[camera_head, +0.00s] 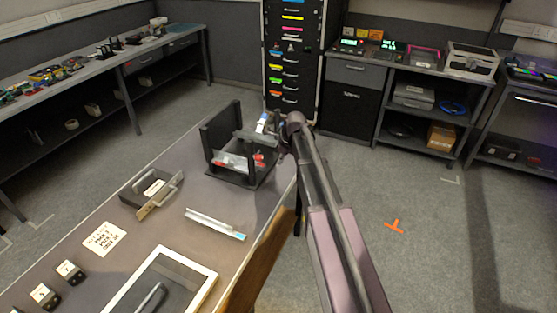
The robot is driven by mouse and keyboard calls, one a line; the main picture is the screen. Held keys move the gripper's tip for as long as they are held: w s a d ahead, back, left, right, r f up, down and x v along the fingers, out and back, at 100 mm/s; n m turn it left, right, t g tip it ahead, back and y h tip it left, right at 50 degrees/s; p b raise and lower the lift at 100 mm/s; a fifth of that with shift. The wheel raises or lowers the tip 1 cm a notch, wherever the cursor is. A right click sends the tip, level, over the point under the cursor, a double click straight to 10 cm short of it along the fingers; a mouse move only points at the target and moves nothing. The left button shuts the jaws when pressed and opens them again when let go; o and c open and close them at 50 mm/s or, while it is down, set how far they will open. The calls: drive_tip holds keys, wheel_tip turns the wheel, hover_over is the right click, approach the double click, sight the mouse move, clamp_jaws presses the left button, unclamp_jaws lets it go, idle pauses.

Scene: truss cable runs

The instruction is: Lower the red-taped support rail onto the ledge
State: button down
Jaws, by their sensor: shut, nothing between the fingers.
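A black open frame (211,150) with upright side plates stands at the far end of the table. A pale rail (232,161) lies low inside it, with red (259,159) at its right end. It looks like the red-taped support rail; whether it rests fully on the ledge is too small to tell. My arm reaches from the lower right to the frame's right side. My gripper (268,128) is at the frame's upper right, above the red end and apart from the rail. It is shut and small in view; its fingertips are hard to make out.
A second pale rail (212,222) with a blue end lies on the table (185,260) in front of the frame. A dark tray with a handle (152,190), a paper note (104,239), several numbered black blocks and a white-edged panel (205,288) also lie there.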

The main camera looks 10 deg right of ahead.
drive_tip(key=shift+p+v, duration=1.25)
drive_tip(key=shift+v, duration=0.4)
drive_tip(key=shift+s, duration=0.15)
drive_tip(key=s+a+n+g+h, duration=0.1)
drive_tip(key=s+a+n+h, duration=0.1)
drive_tip(key=s+n, duration=2.3)
drive_tip(key=shift+s+f+g+h, duration=0.3)
drive_tip(key=shift+s+f+g, duration=0.1)
drive_tip(key=shift+s, duration=0.5)
drive_tip(key=shift+w+f, duration=0.1)
